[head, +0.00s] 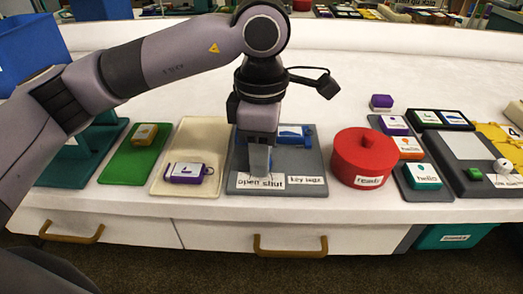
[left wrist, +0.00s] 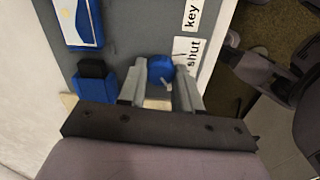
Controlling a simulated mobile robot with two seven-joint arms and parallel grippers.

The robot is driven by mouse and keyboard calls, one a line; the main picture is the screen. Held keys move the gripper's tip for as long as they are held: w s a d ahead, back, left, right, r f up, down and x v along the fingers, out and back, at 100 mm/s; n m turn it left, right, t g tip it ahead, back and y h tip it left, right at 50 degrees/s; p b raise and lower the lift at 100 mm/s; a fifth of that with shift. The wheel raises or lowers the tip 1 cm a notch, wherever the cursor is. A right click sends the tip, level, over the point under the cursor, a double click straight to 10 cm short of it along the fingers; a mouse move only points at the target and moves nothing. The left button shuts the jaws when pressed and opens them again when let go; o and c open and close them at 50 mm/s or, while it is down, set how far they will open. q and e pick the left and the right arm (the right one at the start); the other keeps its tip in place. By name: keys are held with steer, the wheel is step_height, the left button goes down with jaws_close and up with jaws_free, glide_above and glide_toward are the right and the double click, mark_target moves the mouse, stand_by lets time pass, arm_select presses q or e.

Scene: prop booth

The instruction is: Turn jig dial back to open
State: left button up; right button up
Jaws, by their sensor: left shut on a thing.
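The jig is a grey board (head: 310,162) with a white "open shut" label (head: 247,183) along its front edge. My left gripper (head: 259,168) points down over the board just behind that label. The dial is hidden behind the gripper in the head view. In the left wrist view the dial is a round blue knob (left wrist: 160,69) between the two fingers (left wrist: 160,88), which are shut on it. The word "shut" (left wrist: 188,53) shows beside the knob; "open" is hidden there. I cannot tell where the dial points. My right gripper is in neither view.
A "key tags" label (head: 307,180) and a blue-and-white tag (head: 291,132) are on the board. A red round box (head: 364,155) stands close to the right. A cream tray (head: 196,137) with a purple tag (head: 187,171) lies to the left. The white table behind is clear.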

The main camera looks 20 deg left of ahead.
arm_select(q)
steer(key=shift+r, duration=0.1)
steer(key=o, duration=1)
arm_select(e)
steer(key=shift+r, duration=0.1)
arm_select(q)
steer(key=shift+o, duration=0.2)
step_height(320, 180, up, 6)
steer(key=shift+f+p, duration=0.1)
steer(key=shift+p, duration=0.55)
steer(key=shift+r, duration=0.65)
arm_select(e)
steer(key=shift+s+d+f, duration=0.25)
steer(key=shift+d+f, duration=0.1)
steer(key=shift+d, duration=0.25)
